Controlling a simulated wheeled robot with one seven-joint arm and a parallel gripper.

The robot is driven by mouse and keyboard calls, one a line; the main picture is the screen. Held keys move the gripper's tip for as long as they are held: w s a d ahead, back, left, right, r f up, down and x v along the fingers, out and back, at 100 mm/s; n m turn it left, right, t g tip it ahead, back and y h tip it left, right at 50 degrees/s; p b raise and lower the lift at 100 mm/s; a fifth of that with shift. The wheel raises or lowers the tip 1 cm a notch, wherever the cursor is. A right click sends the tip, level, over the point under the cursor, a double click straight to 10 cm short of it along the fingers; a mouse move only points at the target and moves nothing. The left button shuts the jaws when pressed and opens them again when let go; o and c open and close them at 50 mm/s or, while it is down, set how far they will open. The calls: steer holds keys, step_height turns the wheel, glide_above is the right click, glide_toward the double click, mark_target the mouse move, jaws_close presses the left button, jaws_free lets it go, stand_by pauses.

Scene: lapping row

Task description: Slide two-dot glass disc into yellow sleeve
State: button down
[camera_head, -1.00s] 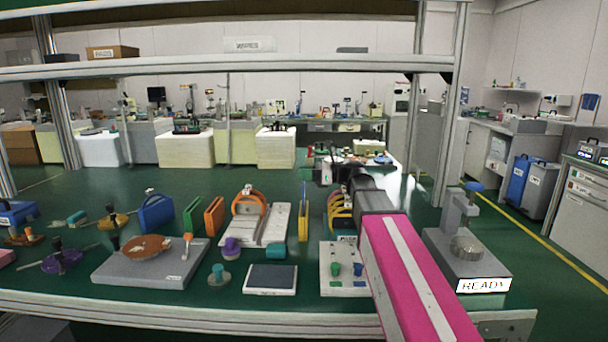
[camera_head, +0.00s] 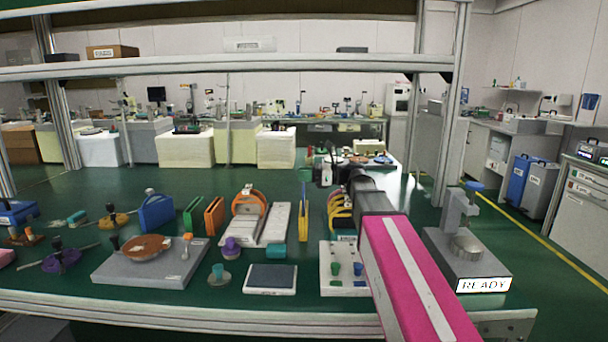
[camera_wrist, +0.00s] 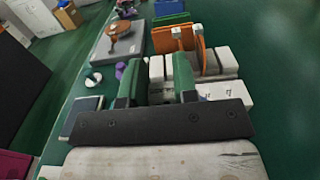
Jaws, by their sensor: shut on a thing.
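The yellow sleeve (camera_head: 304,222) stands upright and narrow on the green bench, right of the white board, in the head view. My gripper (camera_head: 308,176) is just above it, with a green fingertip over the sleeve's top. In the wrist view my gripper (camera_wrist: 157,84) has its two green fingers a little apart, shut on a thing. That thing is thin and see-through, like a glass disc; its outline and dots cannot be made out. I cannot tell whether its lower edge is inside the sleeve.
Blue (camera_head: 156,212), green (camera_head: 193,217) and orange (camera_head: 214,217) sleeves stand to the left. A white board with an orange ring (camera_head: 246,203) lies beside the yellow sleeve. Yellow rings in a rack (camera_head: 340,213) are close on the right. A grey press (camera_head: 468,258) reads READY.

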steer(key=shift+f, duration=1.7)
